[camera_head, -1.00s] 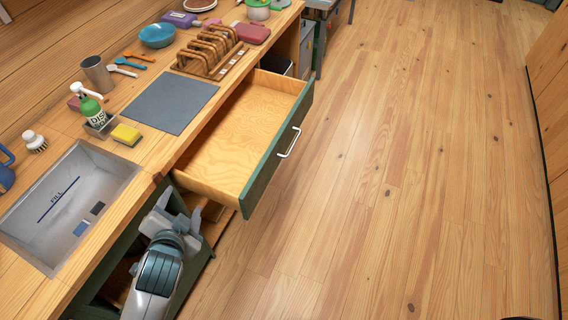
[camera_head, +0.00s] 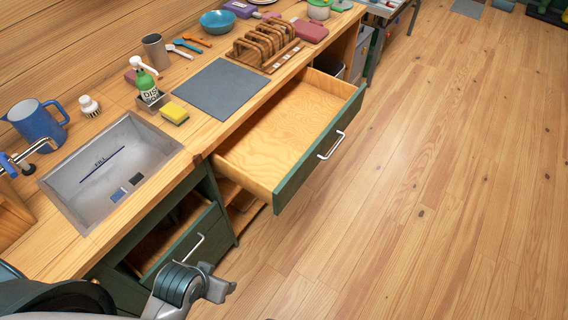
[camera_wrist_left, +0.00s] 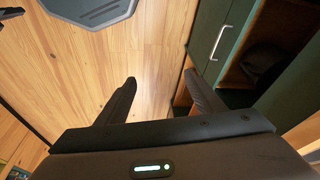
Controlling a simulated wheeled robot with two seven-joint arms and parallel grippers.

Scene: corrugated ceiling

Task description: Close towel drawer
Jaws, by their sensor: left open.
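A wooden drawer (camera_head: 285,135) with a dark green front (camera_head: 310,160) and a pale bar handle (camera_head: 331,146) is pulled far out below the counter and looks empty. A second green-fronted drawer (camera_head: 190,243) below the sink also stands partly out; its inside is mostly shadowed. No towel shows, so I cannot tell which is the towel drawer. My left gripper (camera_head: 222,289) is low in front of the second drawer, apart from the pulled-out one. In the left wrist view the left gripper (camera_wrist_left: 160,88) is open and empty, with a green front and its handle (camera_wrist_left: 218,42) beyond the fingers. My right gripper is out of view.
The counter holds a sink (camera_head: 110,168), a blue jug (camera_head: 38,124), a green spray bottle (camera_head: 146,85), a yellow sponge (camera_head: 174,113), a grey mat (camera_head: 222,88) and a wooden rack (camera_head: 266,46). The wooden floor (camera_head: 430,180) to the right is clear.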

